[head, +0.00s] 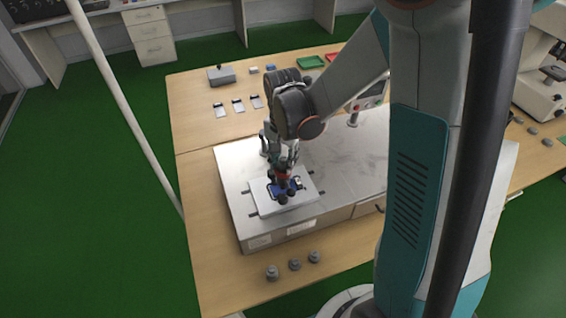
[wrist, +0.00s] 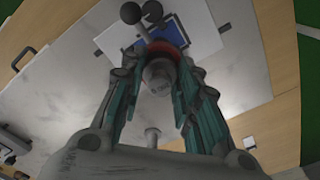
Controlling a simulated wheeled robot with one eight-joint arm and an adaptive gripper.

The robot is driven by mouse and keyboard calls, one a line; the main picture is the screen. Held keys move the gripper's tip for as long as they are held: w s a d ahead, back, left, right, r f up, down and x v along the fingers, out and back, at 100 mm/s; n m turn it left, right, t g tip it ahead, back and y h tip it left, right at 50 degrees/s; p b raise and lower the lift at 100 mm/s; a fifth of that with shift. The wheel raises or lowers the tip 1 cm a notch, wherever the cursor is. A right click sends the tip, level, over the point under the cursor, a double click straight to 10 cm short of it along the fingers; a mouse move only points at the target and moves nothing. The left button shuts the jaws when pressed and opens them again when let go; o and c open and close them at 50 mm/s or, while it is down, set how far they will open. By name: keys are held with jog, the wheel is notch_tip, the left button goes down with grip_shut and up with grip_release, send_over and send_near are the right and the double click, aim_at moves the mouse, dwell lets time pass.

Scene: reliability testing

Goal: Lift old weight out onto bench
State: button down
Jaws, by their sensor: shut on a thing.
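My gripper (head: 283,166) points down over the white plate on the metal tester (head: 350,150). In the wrist view its two fingers (wrist: 158,72) are closed around a grey cylindrical weight (wrist: 161,76). The weight is in line with a red ring (wrist: 143,44) and a blue part (wrist: 172,36) behind it. In the head view the fingers hide most of the weight, and I cannot tell whether it is clear of the fixture.
Three grey weights (head: 295,264) stand on the wooden bench (head: 225,285) in front of the tester. A microscope (head: 540,90) is at right. Bare bench shows left of the tester.

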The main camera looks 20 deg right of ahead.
aim_at(283, 158)
jog(key=shift+r, duration=0.15)
notch_tip(283, 158, up, 20)
jog(key=p, duration=0.3)
jog(key=shift+f+b, duration=5.65)
jog(key=shift+f, duration=3)
